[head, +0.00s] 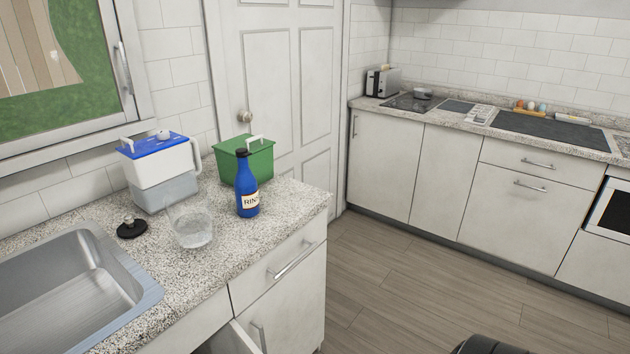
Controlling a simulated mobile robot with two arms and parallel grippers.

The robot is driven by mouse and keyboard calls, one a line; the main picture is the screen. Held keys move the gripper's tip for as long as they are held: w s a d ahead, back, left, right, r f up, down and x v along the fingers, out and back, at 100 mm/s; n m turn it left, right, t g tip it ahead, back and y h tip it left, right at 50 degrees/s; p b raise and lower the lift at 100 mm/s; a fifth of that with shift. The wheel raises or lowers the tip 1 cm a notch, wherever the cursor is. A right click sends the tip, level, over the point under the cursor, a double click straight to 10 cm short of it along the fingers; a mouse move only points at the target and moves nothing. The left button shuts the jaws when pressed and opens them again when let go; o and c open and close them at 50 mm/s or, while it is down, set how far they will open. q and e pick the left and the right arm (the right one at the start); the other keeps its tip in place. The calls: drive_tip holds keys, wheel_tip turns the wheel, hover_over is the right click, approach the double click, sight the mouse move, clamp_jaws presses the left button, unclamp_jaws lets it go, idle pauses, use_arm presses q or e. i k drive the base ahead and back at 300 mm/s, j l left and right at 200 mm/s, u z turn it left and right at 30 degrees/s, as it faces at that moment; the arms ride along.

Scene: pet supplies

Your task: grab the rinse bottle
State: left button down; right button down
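The rinse bottle (247,190) is blue with a dark cap and a cream label that starts with "RIN". It stands upright on the speckled counter (262,233), near the counter's right end. It is in front of a green container (262,163) and covers part of it. Neither of my grippers shows in the head view.
A clear glass (192,228) stands left of the bottle. Behind the glass is a white container with a blue lid (160,178). A black stopper (131,229) lies near the sink (75,290). Open floor (400,290) lies right of the counter.

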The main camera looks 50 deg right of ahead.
sight(246, 191)
drive_tip(key=z, duration=1.05)
drive_tip(key=i+l, duration=0.1)
drive_tip(key=l, duration=0.5)
drive_tip(key=i+u, duration=0.05)
